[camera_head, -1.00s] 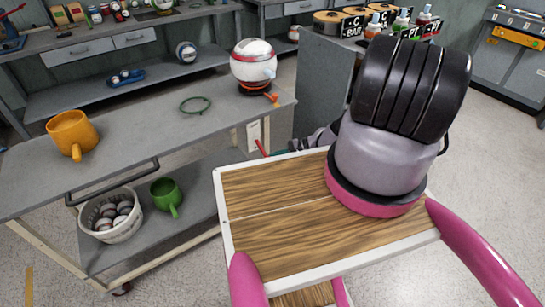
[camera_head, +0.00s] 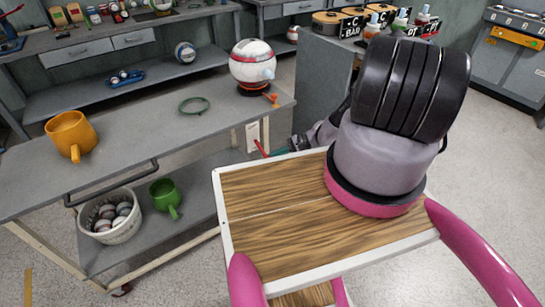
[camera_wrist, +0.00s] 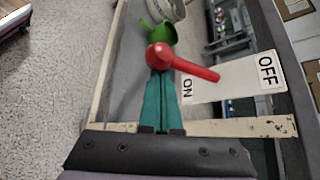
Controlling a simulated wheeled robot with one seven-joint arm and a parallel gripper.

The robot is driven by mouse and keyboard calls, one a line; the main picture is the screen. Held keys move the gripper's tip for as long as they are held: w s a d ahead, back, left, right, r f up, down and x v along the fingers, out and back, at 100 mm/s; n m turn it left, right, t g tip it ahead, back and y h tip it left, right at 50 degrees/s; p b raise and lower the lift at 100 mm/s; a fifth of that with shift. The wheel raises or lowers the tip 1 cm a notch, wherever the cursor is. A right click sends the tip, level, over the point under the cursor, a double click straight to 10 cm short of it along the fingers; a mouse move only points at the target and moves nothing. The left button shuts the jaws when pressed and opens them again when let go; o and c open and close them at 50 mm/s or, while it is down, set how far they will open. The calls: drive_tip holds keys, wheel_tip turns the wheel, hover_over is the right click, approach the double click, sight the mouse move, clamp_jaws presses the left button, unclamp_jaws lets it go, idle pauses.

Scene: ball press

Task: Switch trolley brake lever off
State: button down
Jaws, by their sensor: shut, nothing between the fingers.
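The red brake lever (camera_wrist: 190,63) has a round ball end, seen large in the wrist view, and its arm reaches right across a white label plate (camera_wrist: 235,80). The plate reads ON on the left and OFF on the right. The ball end lies on the ON side. My gripper (camera_wrist: 160,80) has teal fingers, shut and empty, close to the ball; the ball hides the tips, so contact is unclear. In the head view, the lever (camera_head: 261,148) shows small at the end of the grey trolley (camera_head: 150,128), with my gripper (camera_head: 281,152) just right of it.
On the trolley top stand an orange mug (camera_head: 71,134), a green ring (camera_head: 194,106) and a white-and-red round device (camera_head: 253,66). The lower shelf holds a basket of balls (camera_head: 110,216) and a green mug (camera_head: 166,197). A grey cabinet side (camera_head: 320,90) stands behind my arm.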

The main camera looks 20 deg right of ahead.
wheel_tip(320, 180, up, 2)
drive_tip(key=m+g, duration=0.1)
wheel_tip(320, 180, up, 6)
drive_tip(key=m+g+h, duration=0.2)
drive_tip(key=m+g, duration=0.1)
hover_over(266, 155)
drive_tip(key=d, duration=0.3)
drive_tip(key=shift+w+d+f, duration=0.1)
drive_tip(key=shift+w+f, duration=0.1)
drive_tip(key=shift+w, duration=0.15)
drive_tip(key=f, duration=0.3)
drive_tip(key=shift+w+d+f, duration=0.1)
drive_tip(key=shift+w+d, duration=0.05)
drive_tip(key=shift+d, duration=0.25)
drive_tip(key=w+v, duration=0.1)
drive_tip(key=v, duration=0.9)
drive_tip(key=shift+f, duration=0.2)
